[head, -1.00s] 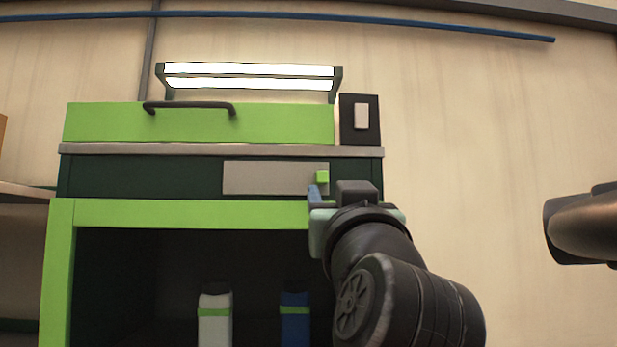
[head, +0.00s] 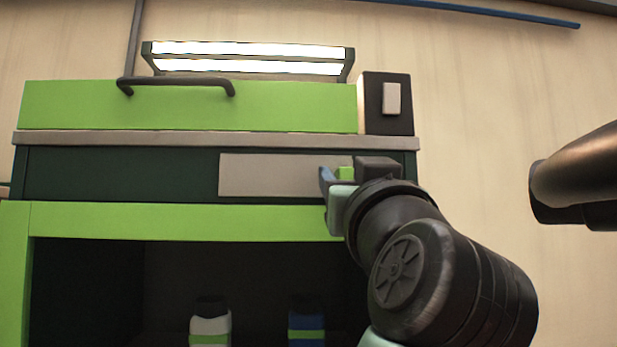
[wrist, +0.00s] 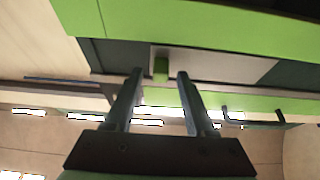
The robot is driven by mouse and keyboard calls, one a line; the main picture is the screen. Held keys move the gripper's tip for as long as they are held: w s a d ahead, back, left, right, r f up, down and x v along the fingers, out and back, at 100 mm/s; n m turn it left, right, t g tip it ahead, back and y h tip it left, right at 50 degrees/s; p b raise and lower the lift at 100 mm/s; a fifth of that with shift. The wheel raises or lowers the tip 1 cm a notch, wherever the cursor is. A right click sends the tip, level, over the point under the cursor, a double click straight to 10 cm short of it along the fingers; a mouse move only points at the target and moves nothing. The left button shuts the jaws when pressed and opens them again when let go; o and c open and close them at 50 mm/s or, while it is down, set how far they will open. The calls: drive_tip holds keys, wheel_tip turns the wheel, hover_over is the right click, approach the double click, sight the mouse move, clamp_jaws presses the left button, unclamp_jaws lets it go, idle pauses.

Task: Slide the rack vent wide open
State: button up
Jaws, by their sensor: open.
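In the wrist view the panel (wrist: 222,64) and knob (wrist: 160,68) also show, upside down compared with the head view. My gripper (wrist: 160,74) is open, with the knob in line between its two fingertips. In the head view my gripper (head: 340,178) is at the knob's height and partly hides it. I cannot tell whether either finger touches the knob.
A green lid with a dark handle (head: 175,82) and a lit lamp (head: 250,58) are above. A switch box (head: 387,104) stands at the upper right. A white bottle (head: 210,322) and a blue bottle (head: 306,320) stand in the open bay below.

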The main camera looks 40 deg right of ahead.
clamp_jaws()
idle(1.3)
